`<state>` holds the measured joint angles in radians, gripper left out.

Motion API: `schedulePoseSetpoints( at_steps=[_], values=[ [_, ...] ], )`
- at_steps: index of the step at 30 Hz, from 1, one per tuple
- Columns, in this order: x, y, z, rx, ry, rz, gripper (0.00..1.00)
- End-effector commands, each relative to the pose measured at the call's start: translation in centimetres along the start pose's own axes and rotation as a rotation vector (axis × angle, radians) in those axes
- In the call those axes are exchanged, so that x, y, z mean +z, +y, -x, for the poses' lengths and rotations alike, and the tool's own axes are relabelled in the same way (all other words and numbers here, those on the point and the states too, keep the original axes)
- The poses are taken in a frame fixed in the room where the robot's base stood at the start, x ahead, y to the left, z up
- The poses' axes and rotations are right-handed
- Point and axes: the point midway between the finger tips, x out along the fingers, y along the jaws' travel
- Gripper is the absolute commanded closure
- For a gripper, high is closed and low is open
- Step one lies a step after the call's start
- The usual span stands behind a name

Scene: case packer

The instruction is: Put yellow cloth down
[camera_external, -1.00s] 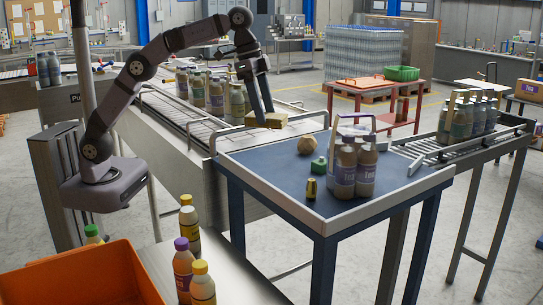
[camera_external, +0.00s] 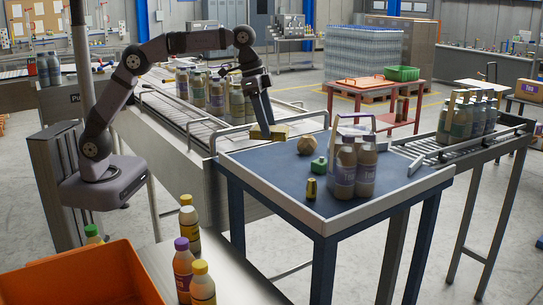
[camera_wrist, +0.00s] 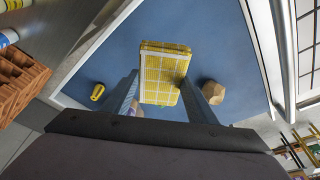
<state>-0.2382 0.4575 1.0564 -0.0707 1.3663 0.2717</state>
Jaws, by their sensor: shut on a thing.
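A folded yellow cloth (camera_wrist: 162,75) with a white grid pattern sits between the fingers of my gripper (camera_wrist: 160,90) in the wrist view. In the external view my gripper (camera_external: 266,120) points down, shut on the cloth (camera_external: 270,132), at the back left edge of the blue-topped table (camera_external: 265,170). I cannot tell whether the cloth touches the surface.
A tan faceted lump (camera_external: 307,145), a green-capped item (camera_external: 318,166) and a small yellow item (camera_external: 311,189) are on the table. A carrier with tea bottles (camera_external: 356,168) stands to their right. A metal rail (camera_external: 270,122) borders the back left. The table's front left is clear.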

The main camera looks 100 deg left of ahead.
Motion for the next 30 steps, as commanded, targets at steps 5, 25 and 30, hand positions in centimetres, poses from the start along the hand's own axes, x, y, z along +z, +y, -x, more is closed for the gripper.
schedulePoseSetpoints(
  at_steps=[5, 25, 30],
  values=[
    [0.5, 0.0, -1.5, 0.001, -0.003, 0.000, 0.69],
    [1.9, 0.0, -6.7, 0.001, -0.004, 0.000, 0.69],
    [2.5, 0.0, -8.7, 0.001, -0.003, 0.000, 0.69]
  ],
)
